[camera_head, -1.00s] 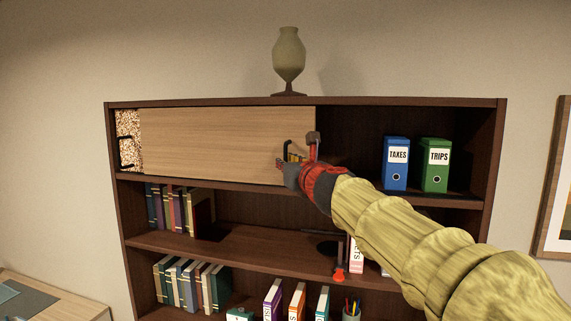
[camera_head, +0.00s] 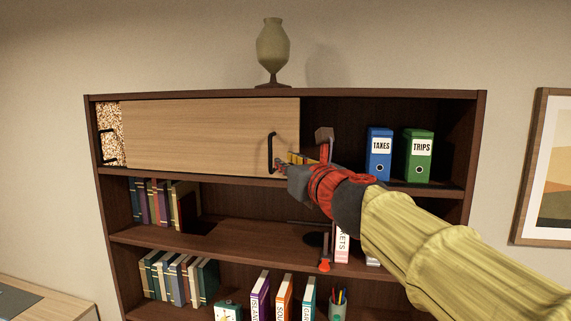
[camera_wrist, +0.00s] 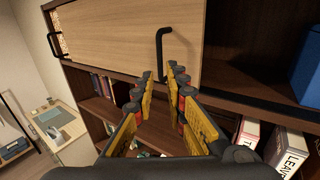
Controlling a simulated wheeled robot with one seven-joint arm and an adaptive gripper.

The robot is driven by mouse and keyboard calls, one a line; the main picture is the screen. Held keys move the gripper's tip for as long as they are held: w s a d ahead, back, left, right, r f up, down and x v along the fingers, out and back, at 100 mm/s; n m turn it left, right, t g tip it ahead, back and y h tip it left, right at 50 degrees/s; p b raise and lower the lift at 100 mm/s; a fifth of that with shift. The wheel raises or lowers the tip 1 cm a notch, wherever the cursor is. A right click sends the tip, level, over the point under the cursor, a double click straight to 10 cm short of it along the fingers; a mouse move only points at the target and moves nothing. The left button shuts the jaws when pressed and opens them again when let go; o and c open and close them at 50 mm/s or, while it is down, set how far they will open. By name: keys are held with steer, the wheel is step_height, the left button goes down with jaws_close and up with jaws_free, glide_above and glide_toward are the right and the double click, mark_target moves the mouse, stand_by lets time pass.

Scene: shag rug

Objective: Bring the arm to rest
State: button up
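My gripper (camera_head: 284,165) is in front of the upper shelf of the dark bookcase, by the lower end of a black bar handle (camera_head: 270,153). The handle is on a light wood sliding panel (camera_head: 195,135). My arm reaches in from the lower right.
The panel covers the left and middle of the top shelf. A blue binder (camera_head: 379,155) and a green binder (camera_head: 418,157) stand in the open right part. A vase (camera_head: 272,48) stands on top. Books and a pen cup (camera_head: 338,306) fill lower shelves.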

steer(key=s+a+f+n+g+y+b, duration=0.1)
steer(key=s+a+f+n+g, duration=0.1)
steer(key=s+f+n, duration=0.4)
steer(key=s+a+f+n+g+b, duration=0.1)
steer(key=f+n+g, duration=0.2)
steer(key=f+n, duration=0.65)
steer(key=s+a+f+n+g+y+b, duration=0.1)
steer(key=s+a+f+n+g+b, duration=0.1)
steer(key=s+f+n, duration=0.35)
steer(key=s+d+f+n+g+h+b, duration=0.1)
steer(key=s+d+f+n+b, duration=0.3)
steer(key=f, duration=1.1)
steer(key=s+d+f+n+g+h+b, duration=0.2)
steer(key=s+d+f+b, duration=0.5)
steer(key=f, duration=0.8)
steer(key=s+d+f+n+g+h+b, duration=0.1)
steer(key=s+d+f+n+h+b, duration=0.3)
steer(key=s+f+b, duration=0.7)
step_height(320, 180, down, 5)
steer(key=shift+d+r+n+g+b, duration=0.15)
steer(key=shift+d+n+g+b, duration=0.35)
steer(key=shift+d+n, duration=0.65)
